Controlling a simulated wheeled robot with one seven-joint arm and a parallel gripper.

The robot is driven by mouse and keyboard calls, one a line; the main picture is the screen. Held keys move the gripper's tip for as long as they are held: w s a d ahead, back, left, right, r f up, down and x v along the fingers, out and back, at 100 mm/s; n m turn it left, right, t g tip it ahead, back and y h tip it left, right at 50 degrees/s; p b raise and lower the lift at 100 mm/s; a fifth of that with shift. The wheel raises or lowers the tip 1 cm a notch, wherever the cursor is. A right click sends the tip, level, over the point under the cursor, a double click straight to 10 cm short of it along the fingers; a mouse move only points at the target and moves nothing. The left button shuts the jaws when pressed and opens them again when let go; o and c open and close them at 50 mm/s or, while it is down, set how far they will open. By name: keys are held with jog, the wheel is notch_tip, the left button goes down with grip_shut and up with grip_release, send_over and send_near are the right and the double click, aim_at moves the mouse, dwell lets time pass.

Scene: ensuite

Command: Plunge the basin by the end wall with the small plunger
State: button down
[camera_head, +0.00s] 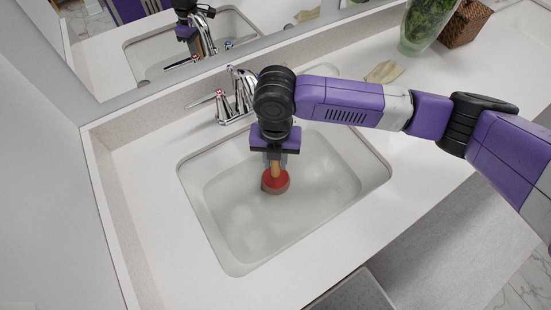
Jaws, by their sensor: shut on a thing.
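The basin (236,262) is a white rectangular sink set in the counter beside the end wall at left. My gripper (275,164) is over the basin, pointing down, and shut on the wooden handle of the small plunger (276,182). The plunger is upright, with its red cup down inside the basin, towards the back middle. Whether the cup touches the basin floor or covers the drain cannot be told; the drain is not visible.
A chrome faucet (242,92) stands behind the basin, close to my arm. A beige cloth or sponge (384,72), a glass vase with greenery (424,25) and a woven box (465,22) stand along the back right. A mirror (150,45) runs behind. The front counter is clear.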

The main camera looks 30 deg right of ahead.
jog(key=shift+r, duration=0.1)
jog(key=shift+r+p, duration=0.4)
jog(key=shift+p, duration=0.15)
jog(key=shift+r, duration=0.15)
notch_tip(320, 180, up, 14)
jog(key=p, duration=1)
jog(key=shift+r+p, duration=0.15)
jog(key=shift+p, duration=0.25)
jog(key=shift+r, duration=2.75)
